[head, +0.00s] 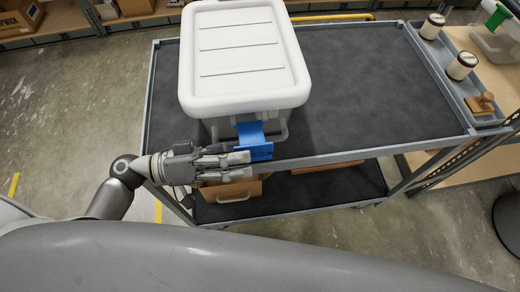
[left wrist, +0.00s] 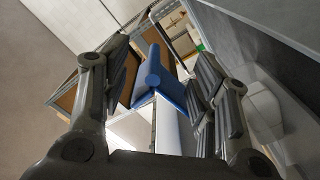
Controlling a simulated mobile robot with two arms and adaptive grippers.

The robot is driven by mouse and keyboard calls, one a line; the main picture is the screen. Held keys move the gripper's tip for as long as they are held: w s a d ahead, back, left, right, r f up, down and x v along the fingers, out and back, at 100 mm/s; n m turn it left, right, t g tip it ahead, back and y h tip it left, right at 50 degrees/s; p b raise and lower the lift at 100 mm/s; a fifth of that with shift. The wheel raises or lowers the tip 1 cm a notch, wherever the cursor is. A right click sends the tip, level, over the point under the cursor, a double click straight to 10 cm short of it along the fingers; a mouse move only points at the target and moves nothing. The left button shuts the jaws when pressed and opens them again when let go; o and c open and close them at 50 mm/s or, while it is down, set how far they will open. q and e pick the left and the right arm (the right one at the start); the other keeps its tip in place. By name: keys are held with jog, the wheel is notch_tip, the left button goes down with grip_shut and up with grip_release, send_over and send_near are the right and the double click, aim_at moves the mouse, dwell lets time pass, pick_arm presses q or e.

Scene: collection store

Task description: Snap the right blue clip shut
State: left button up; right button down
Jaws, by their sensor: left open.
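A bin with a white lid (head: 243,52) stands on the cart's top shelf. A blue clip (head: 253,137) is on its near side, below the lid's edge. It appears swung out and down from the lid rather than flat against it. My left gripper (head: 246,164) is at the clip's near left, its fingers pointing right and partly overlapping the clip's lower end. In the left wrist view the blue clip (left wrist: 160,76) shows between the two open, spread fingers. I cannot tell whether a finger touches it. My right gripper is not in view.
The cart's dark top shelf (head: 370,85) is clear right of the bin. A side tray (head: 445,68) holds two jars (head: 462,66) and a wooden-handled brush (head: 481,103). Cardboard boxes (head: 232,190) lie on the lower shelf. A green-clipped bin (head: 497,35) stands at far right.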

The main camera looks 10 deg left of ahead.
aim_at(260, 154)
pick_arm(q)
jog(key=shift+p+x, duration=0.55)
jog(key=shift+x, duration=1.7)
jog(key=shift+c, duration=0.4)
jog(key=shift+s, duration=0.1)
grip_shut()
jog(key=shift+r, duration=0.1)
